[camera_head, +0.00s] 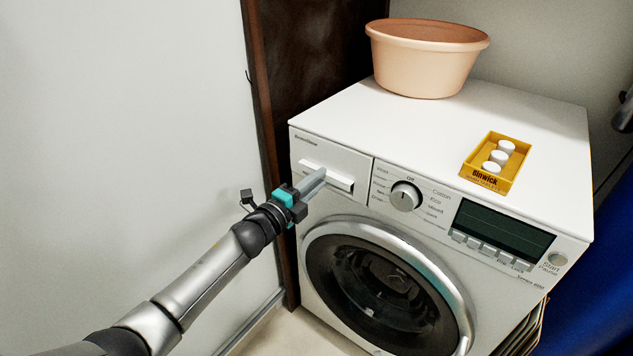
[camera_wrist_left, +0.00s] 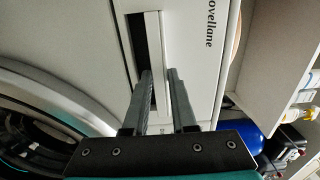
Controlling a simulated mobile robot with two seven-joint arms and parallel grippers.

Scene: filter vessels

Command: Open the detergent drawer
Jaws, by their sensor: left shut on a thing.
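The white detergent drawer (camera_head: 343,158) is at the upper left of the washing machine front. Its front looks flush with the panel around it. A pale bar handle (camera_head: 341,183) runs across its lower part, over a dark recess seen in the left wrist view. My left gripper (camera_head: 316,180) is at the left part of this handle. In the left wrist view, its two grey fingers (camera_wrist_left: 161,76) lie on either side of the handle bar (camera_wrist_left: 154,35), shut on it. The fingers hide part of the handle. My right gripper is not seen.
The washing machine (camera_head: 480,115) has a round door (camera_head: 390,285) below the drawer and a knob (camera_head: 405,196) to its right. A peach basin (camera_head: 425,65) and a yellow box of white tablets (camera_head: 495,165) stand on top. A wall is left; the floor before the machine looks clear.

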